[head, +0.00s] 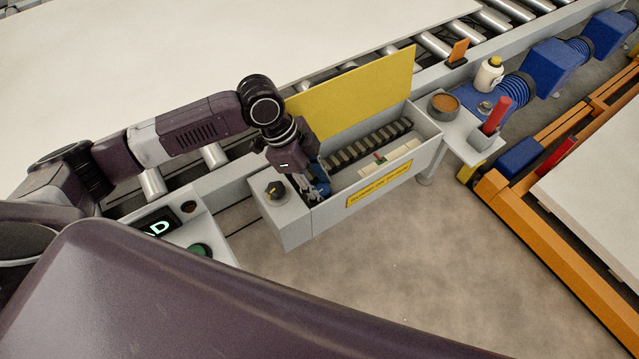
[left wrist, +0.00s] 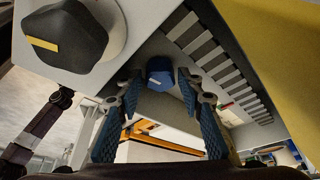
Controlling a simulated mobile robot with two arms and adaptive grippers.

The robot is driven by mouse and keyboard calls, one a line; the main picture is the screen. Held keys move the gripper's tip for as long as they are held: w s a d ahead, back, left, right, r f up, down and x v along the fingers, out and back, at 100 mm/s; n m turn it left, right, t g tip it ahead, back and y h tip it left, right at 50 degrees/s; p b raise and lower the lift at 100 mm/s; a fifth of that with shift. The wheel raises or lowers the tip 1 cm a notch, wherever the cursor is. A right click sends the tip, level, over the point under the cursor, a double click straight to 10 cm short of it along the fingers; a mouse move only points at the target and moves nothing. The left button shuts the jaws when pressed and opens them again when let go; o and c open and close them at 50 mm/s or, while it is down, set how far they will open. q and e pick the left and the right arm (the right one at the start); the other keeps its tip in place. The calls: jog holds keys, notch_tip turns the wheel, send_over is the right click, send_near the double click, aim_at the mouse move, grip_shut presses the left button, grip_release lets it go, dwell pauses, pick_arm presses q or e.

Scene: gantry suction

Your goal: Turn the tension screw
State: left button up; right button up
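A blue screw head (left wrist: 160,73) with a small white mark shows in the left wrist view, at the end of the open grey box (head: 385,183). I take it to be the tension screw. My left gripper (head: 318,182) reaches down into the left end of this box in the head view. In the left wrist view the two blue-padded fingers (left wrist: 160,98) are spread apart, with the screw head between them near the top. I cannot tell whether they touch it. In the head view the gripper hides most of the screw. My right gripper is not in view.
A black knob with a yellow mark (head: 276,189) stands close beside the gripper. The raised yellow lid (head: 355,85) stands behind it. A dark chain or ribbed strip (head: 370,146) lies in the box. A green button (head: 200,250) is at lower left. The floor in front is clear.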

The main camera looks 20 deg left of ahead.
pick_arm(q)
jog(key=c, duration=0.7)
jog(key=shift+r+m+p, duration=0.15)
jog(key=shift+m+p, duration=0.25)
jog(key=shift+p, duration=0.1)
jog(key=shift+c, duration=0.2)
jog(key=shift+w+m+g, duration=0.1)
jog(key=shift+m+g, duration=0.2)
jog(key=o, duration=0.9)
jog(key=v, duration=1.1)
jog(key=shift+a+r, duration=0.25)
jog(key=shift+r, duration=0.1)
